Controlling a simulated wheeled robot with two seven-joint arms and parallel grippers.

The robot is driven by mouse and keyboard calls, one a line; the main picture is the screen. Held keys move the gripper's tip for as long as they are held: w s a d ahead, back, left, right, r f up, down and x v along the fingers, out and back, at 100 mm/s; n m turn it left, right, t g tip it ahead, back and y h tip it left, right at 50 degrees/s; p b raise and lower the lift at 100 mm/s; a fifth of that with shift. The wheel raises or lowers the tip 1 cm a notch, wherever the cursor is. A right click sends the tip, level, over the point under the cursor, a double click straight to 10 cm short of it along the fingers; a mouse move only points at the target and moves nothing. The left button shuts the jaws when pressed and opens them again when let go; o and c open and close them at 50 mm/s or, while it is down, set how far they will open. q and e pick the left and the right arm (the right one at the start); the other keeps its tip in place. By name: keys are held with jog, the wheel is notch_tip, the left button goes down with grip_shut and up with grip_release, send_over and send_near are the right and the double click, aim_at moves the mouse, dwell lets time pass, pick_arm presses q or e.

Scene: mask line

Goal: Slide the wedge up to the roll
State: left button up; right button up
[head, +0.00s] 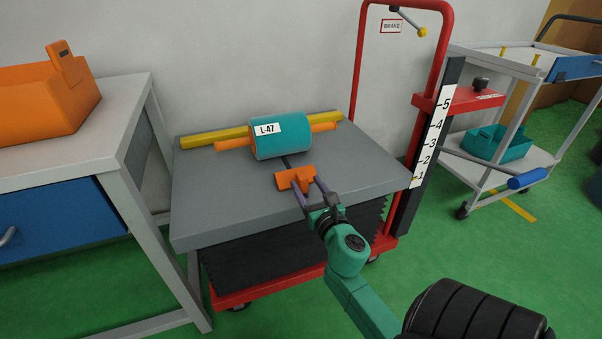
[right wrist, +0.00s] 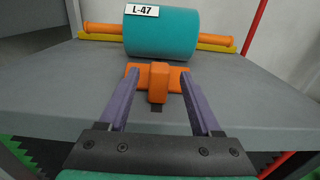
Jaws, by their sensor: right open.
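The roll (head: 282,140) is a teal cylinder with an "L-47" label and an orange bar through it, lying on the grey table top (head: 375,175) of the lift cart. The orange wedge (head: 285,180) lies on the same top, just in front of the roll, with a narrow gap between them. My right gripper (head: 307,183) is open, its two purple fingers on either side of the wedge's raised middle block. In the right wrist view the wedge (right wrist: 158,87) sits between the fingers, with space beside the block. My left gripper is not in view.
A yellow bar (head: 205,138) runs along the back behind the roll. The cart's red frame (head: 447,40) and numbered scale (head: 437,130) stand at the right. A bench with an orange bin (head: 40,105) is at the left. The table top's left side is clear.

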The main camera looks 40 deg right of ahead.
aim_at(304, 181)
jog(key=x, duration=0.4)
jog(key=shift+w, duration=0.15)
grip_shut()
jog(key=shift+f, duration=0.1)
dwell(1.1)
